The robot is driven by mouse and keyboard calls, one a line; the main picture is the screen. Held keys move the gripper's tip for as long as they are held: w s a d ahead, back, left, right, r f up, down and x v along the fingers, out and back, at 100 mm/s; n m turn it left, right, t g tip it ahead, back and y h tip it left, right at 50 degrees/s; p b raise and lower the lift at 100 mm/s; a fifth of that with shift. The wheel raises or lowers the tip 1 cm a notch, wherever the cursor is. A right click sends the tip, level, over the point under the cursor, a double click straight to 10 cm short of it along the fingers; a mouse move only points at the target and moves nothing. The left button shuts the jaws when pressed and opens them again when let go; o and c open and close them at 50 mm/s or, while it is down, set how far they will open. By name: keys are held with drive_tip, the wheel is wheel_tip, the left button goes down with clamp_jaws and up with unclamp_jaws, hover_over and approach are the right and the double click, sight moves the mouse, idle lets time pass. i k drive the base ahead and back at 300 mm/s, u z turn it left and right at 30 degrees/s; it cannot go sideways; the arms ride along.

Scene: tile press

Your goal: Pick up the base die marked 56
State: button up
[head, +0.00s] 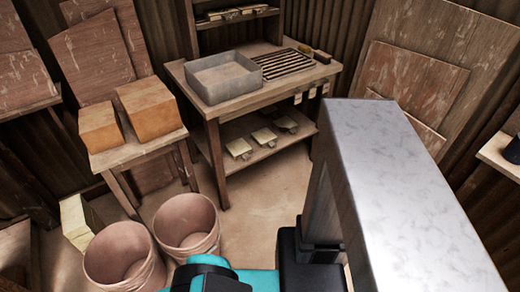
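Several small pale plates with dark metal parts, which look like dies, lie on the lower shelf of the wooden workbench: a left one (239,148), a middle one (264,136) and a right one (286,124). More small pale pieces (232,13) lie on the upper shelf, and others (312,91) hang at the bench's right edge. They are too small for me to read any number, so I cannot tell which is marked 56. My gripper is not visible; parts of my own body fill the lower right.
A grey tray (222,87) and a slatted rack (283,64) stand on the workbench top (255,98). Clay blocks (148,105) sit on a left stand. Two buckets (122,262) (187,224) stand on the floor. Wooden boards lean at the right. Bare floor lies before the bench.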

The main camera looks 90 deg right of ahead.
sight(239, 148)
drive_tip(key=z, duration=0.05)
drive_tip(key=k, duration=0.2)
drive_tip(key=z, duration=3.1)
drive_tip(key=k, duration=0.6)
drive_tip(key=u, duration=0.2)
drive_tip(key=i, duration=0.35)
drive_tip(key=z, duration=0.05)
